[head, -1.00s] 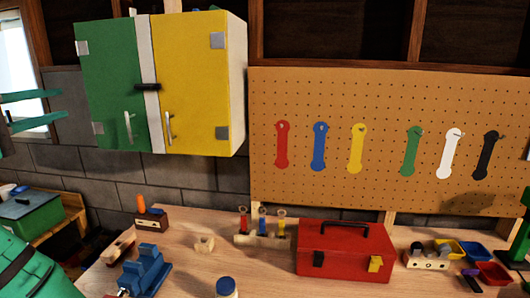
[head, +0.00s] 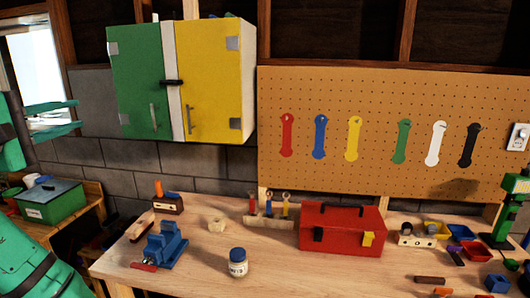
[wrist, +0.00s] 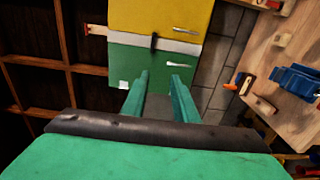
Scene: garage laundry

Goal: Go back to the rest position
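My gripper (head: 50,114) is at the left edge of the head view, in front of the window and grey wall. Its two green fingers are apart with nothing between them. In the wrist view the open fingers (wrist: 160,95) point toward the green door of the wall cabinet. The cabinet's green door (head: 137,85) and yellow door (head: 208,80) are both shut, with a dark latch (head: 172,83) across the white strip between them. My gripper is clear of the cabinet, to its left.
The workbench (head: 200,265) holds a blue vise (head: 163,247), a jar (head: 237,262), a red toolbox (head: 341,229) and several small bins. A pegboard (head: 385,180) with coloured tags hangs behind. A green box (head: 50,202) stands on a shelf at left.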

